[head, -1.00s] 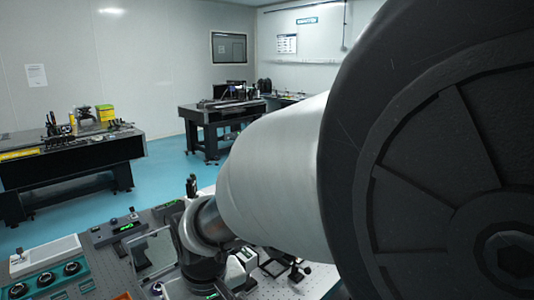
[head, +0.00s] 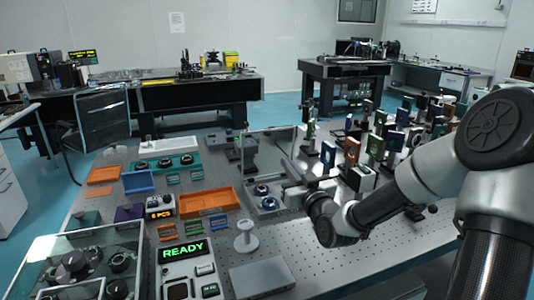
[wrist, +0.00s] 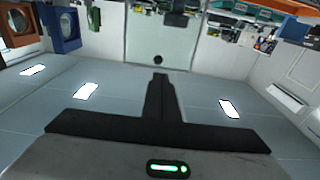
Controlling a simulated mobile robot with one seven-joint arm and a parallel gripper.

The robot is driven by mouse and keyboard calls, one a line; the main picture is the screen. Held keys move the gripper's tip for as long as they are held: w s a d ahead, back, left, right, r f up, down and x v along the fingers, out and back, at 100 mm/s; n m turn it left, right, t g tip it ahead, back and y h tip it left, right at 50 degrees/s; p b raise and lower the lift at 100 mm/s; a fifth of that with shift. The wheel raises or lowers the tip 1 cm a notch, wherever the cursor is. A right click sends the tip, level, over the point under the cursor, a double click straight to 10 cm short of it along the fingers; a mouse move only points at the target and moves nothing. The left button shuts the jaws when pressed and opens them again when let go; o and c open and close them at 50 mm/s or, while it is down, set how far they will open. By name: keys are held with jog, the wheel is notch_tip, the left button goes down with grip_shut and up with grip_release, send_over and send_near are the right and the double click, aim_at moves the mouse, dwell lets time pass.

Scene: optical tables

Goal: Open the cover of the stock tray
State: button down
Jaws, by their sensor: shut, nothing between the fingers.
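The stock tray (head: 270,207) is a grey tray on the perforated table, just left of my gripper in the head view, with dark round optics in it. Its clear cover (head: 276,142) stands raised at the tray's back. The cover (wrist: 160,32) also shows in the wrist view as an upright glass panel with a dark round knob (wrist: 158,60). My gripper (wrist: 160,77) is shut and empty, its tips close to the knob in the picture; I cannot tell whether they touch.
Several mounted optics (head: 375,145) crowd the table behind and right of my arm. Orange trays (head: 208,202) and a READY box (head: 183,253) lie left of the stock tray. A glass-covered case (head: 75,265) is at the front left.

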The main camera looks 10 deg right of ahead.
aim_at(268, 137)
jog(key=b+x, duration=0.1)
jog(key=x, duration=1.3)
jog(key=shift+r, duration=0.15)
